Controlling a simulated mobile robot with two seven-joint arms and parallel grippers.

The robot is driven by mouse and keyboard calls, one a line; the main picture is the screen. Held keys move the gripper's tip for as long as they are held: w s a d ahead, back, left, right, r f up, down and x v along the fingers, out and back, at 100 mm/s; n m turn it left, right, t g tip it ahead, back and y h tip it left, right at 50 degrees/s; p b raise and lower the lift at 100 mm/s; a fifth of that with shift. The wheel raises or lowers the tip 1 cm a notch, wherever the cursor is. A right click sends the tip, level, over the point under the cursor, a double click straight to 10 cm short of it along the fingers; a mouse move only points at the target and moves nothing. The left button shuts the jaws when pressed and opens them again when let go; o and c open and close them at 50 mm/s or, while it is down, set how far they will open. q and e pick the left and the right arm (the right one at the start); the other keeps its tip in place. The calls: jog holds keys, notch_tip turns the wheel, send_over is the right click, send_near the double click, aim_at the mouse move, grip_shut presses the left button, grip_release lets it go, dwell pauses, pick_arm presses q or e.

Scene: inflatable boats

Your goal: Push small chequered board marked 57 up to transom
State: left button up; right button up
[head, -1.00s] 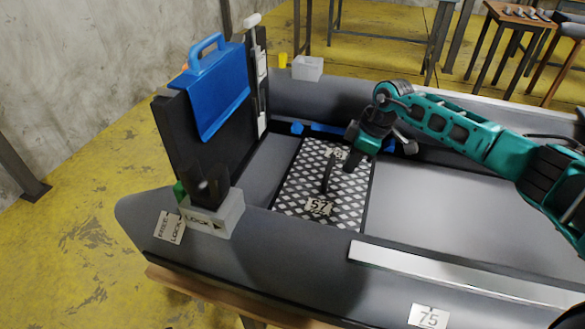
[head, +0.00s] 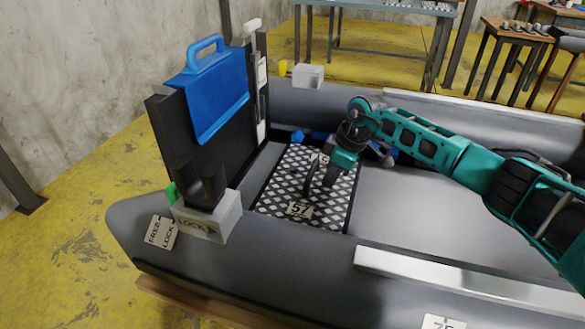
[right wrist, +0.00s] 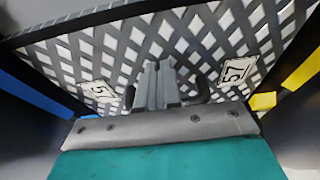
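The small chequered board (head: 275,190), black and white with a 57 label (head: 300,209), lies flat on the boat floor. In the right wrist view the board (right wrist: 225,55) fills the background, with two 57 labels. A dark handle (head: 309,177) stands up from it. My right gripper (head: 328,184) is low over the board, on the handle's right side. Its fingers (right wrist: 158,72) are together beside the handle; contact is hard to tell. My left gripper is out of view.
A blue handled cover (head: 218,105) hangs over the transom. A grey LOCK block (head: 208,222) sits on the near tube, a pale block (head: 308,76) on the far tube. Blue parts (head: 298,136) lie behind the board. Open floor (head: 410,205) lies to its right.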

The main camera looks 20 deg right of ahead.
aim_at(315, 183)
jog(key=shift+w+a+f, duration=0.15)
jog(key=shift+w+a, duration=0.2)
jog(key=shift+a, duration=0.2)
jog(key=shift+w+a+f, duration=0.1)
jog(key=shift+w+a, duration=0.25)
jog(key=shift+a, duration=0.2)
jog(key=shift+w+a+b, duration=0.5)
jog(key=shift+w+a, duration=0.65)
jog(key=shift+a, duration=0.25)
jog(key=shift+s+d+r+p, duration=0.1)
jog(key=shift+s+d+p, duration=0.45)
jog(key=shift+p, duration=0.35)
jog(key=shift+s+d, duration=0.1)
jog(key=shift+d, duration=0.2)
jog(key=shift+s+d, duration=0.1)
jog(key=shift+d, duration=0.05)
jog(key=shift+f, duration=0.2)
jog(key=shift+r+p, duration=0.95)
jog(key=shift+p, duration=0.3)
pick_arm(q)
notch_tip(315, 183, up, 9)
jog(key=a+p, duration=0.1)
jog(key=p, duration=0.6)
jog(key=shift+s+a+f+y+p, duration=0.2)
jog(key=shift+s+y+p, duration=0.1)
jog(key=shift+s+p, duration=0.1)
pick_arm(e)
notch_tip(315, 183, up, 8)
jog(key=shift+f, duration=0.2)
jog(key=shift+w, duration=0.2)
